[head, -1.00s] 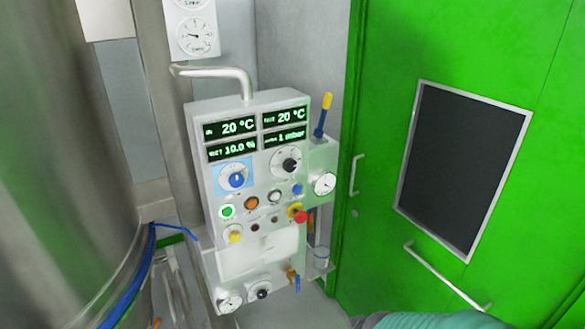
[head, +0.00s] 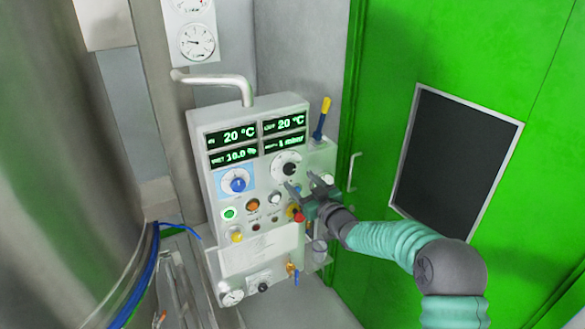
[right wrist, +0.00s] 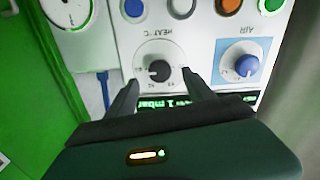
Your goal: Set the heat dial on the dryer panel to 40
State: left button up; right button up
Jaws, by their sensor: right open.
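The heat dial (head: 289,169) is a black knob on a round white scale at the upper right of the dryer panel (head: 208,185). In the right wrist view the heat dial (right wrist: 159,71) appears upside down under the label "HEAT °C"; its exact setting is too small to read. My right gripper (head: 301,182) is open, in front of the panel just below and right of the dial. In the right wrist view its fingers (right wrist: 160,78) point toward the dial, one on each side, with no clear contact. My left gripper is not in view.
The blue air knob (head: 237,184) sits left of the heat dial. Displays (head: 284,123) above read 20 °C. A red emergency button (head: 297,213) is close to my gripper. A yellow-tipped lever (head: 322,118) rises at the panel's right. A green door (head: 385,130) stands right.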

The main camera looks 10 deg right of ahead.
aim_at(291, 172)
jog(key=p+x, duration=0.1)
jog(key=x, duration=0.3)
jog(key=shift+w+r, duration=0.15)
jog(key=shift+w, duration=0.15)
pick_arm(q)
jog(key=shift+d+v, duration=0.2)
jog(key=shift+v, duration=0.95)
pick_arm(e)
jog(key=shift+w, duration=0.25)
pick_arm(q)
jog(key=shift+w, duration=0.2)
pick_arm(e)
jog(key=shift+a, duration=0.15)
grip_shut()
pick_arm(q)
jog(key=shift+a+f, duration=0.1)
